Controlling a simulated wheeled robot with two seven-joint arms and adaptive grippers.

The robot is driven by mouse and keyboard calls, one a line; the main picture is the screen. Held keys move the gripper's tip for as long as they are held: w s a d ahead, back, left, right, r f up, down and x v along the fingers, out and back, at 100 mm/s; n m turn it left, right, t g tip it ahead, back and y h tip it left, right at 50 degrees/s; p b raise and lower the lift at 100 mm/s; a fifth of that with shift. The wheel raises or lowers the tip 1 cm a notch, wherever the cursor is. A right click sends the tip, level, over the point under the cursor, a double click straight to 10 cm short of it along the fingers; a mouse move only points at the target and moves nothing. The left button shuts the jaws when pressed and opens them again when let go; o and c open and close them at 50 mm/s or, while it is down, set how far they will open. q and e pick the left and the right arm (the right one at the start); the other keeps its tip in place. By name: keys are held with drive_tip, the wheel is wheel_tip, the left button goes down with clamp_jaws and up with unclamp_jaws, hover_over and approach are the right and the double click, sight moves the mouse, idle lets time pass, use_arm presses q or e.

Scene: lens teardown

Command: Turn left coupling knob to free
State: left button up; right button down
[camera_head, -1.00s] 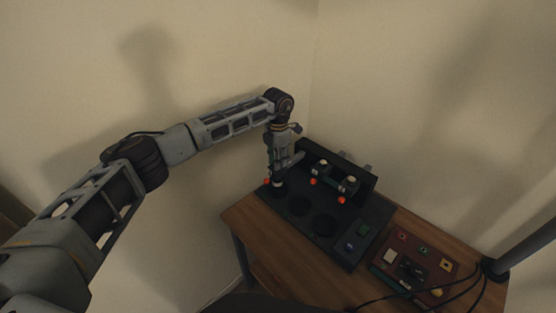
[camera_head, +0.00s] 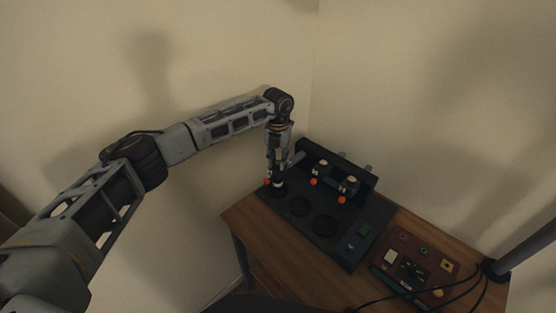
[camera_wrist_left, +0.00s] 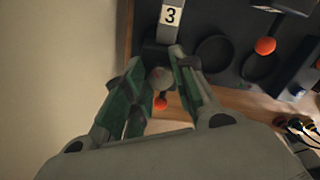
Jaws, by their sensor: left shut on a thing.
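My left gripper (camera_head: 277,183) points down over the left end of the dark fixture (camera_head: 346,258) in the head view. In the left wrist view its green-lined fingers (camera_wrist_left: 163,80) are shut on a small round grey knob (camera_wrist_left: 160,78), the left coupling knob. The fingers hide much of it. An orange-red ball (camera_head: 267,181) shows just left of the fingertips, and beside the knob in the wrist view (camera_wrist_left: 160,103). A white label reading 3 (camera_wrist_left: 171,15) stands beyond the fingers. My right gripper is not in view.
Two more orange-red balls (camera_head: 315,182) (camera_head: 341,200) sit by pale-topped cylinders along the fixture. Dark round recesses (camera_head: 324,225) lie in front. Cables cross the table's right side.

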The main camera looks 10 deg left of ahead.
sight(277, 161)
use_arm(q)
drive_tip(key=n, duration=0.2)
drive_tip(key=shift+n, duration=1)
drive_tip(key=shift+a+n, duration=0.1)
drive_tip(key=shift+n, duration=0.7)
drive_tip(key=shift+n+p, duration=0.3)
drive_tip(key=shift+n, duration=1.7)
drive_tip(key=o, duration=1)
drive_tip(key=shift+o, duration=0.2)
drive_tip(key=shift+r, duration=0.65)
wheel_tip(277, 161, up, 11)
drive_tip(key=shift+f, duration=0.15)
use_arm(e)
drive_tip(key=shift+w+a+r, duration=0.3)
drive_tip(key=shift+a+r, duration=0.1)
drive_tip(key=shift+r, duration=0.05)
